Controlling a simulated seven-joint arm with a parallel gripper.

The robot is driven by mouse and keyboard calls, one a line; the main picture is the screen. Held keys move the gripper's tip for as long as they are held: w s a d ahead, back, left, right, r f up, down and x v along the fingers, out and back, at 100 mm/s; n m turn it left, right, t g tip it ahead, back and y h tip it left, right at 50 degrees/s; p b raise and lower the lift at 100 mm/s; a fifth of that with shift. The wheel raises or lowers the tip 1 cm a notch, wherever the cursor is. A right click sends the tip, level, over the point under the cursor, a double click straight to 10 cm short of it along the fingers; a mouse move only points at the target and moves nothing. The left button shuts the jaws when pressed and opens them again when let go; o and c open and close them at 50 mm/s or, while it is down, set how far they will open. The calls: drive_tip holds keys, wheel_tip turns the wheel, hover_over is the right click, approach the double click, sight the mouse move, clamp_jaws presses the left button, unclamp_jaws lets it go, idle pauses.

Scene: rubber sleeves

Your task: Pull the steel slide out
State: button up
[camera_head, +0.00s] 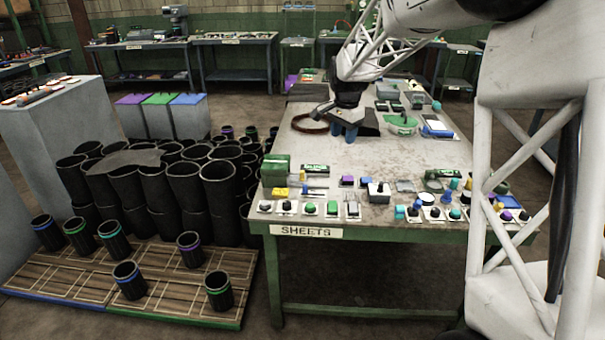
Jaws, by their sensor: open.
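I cannot single out the steel slide with certainty at this size.
Several small knobs and switches line the table's front edge, above a SHEETS label (306,231). A green box (275,170) stands at the front left corner. The table's middle is mostly clear.

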drive_tip(key=w+a+f+m, duration=0.2)
drive_tip(key=w+a+f, duration=0.5)
drive_tip(key=w, duration=0.4)
drive_tip(key=m+g, duration=0.1)
drive_tip(key=m, duration=0.2)
hover_over(302, 171)
wheel_tip(302, 171, down, 14)
drive_tip(key=shift+f, duration=0.1)
drive_tip(key=shift+f, duration=3.9)
clamp_jaws()
